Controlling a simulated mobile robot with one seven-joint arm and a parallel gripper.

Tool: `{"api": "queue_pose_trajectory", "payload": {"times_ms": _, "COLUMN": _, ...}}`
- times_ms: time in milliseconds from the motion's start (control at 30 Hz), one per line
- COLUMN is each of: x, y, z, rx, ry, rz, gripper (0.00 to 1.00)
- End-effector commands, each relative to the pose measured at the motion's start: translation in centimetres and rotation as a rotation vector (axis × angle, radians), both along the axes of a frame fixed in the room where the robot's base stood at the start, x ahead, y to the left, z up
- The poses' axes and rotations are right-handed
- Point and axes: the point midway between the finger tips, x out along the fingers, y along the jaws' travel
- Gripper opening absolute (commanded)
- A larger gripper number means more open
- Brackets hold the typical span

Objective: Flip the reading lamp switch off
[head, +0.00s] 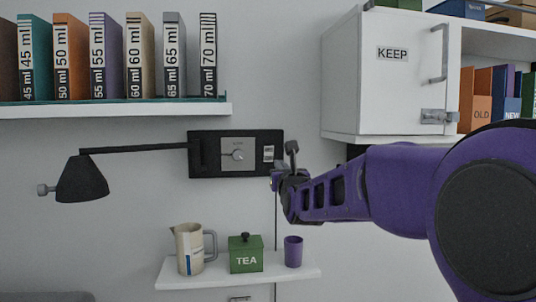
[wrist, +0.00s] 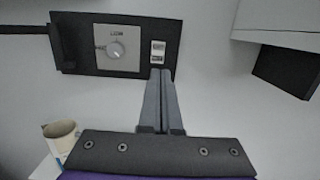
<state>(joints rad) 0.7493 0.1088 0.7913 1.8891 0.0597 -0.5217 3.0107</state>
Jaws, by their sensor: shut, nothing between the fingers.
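The reading lamp has a black shade (head: 82,180) on a thin arm that runs left from a black wall plate (head: 222,168). A pale square panel with a round knob (head: 238,155) sits in the middle of the plate; the knob also shows in the wrist view (wrist: 116,50). A small light switch piece (head: 268,153) is at the plate's right end, and it shows in the wrist view (wrist: 157,50). My gripper (head: 278,176) is shut and empty. In the wrist view its fingertips (wrist: 160,74) appear just below the switch piece; I cannot tell whether they touch. The switch's position is too small to read.
A white cabinet (head: 363,90) marked KEEP hangs to the upper right. A shelf of binders (head: 115,110) is above the lamp. Below, a small shelf (head: 215,279) holds a pitcher (head: 190,250), a green TEA box (head: 246,256) and a purple cup (head: 293,252). Wall below the plate is mostly clear.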

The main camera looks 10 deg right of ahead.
Motion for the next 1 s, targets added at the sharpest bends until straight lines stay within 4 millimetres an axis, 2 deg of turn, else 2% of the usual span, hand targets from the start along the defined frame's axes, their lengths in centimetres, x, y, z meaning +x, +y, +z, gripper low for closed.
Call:
{"api": "queue_pose_trajectory", "payload": {"times_ms": 467, "x": 2.3, "y": 0.3, "z": 0.2, "rx": -0.002, "ry": 0.001, "rz": 0.004, "gripper": 0.0}}
{"api": "queue_pose_trajectory", "payload": {"times_ms": 667, "x": 4.6, "y": 0.3, "z": 0.6, "rx": -0.001, "ry": 0.001, "rz": 0.004, "gripper": 0.0}}
{"api": "queue_pose_trajectory", "payload": {"times_ms": 1000, "x": 10.7, "y": 0.1, "z": 1.4, "rx": -0.002, "ry": 0.002, "rz": 0.002, "gripper": 0.0}}
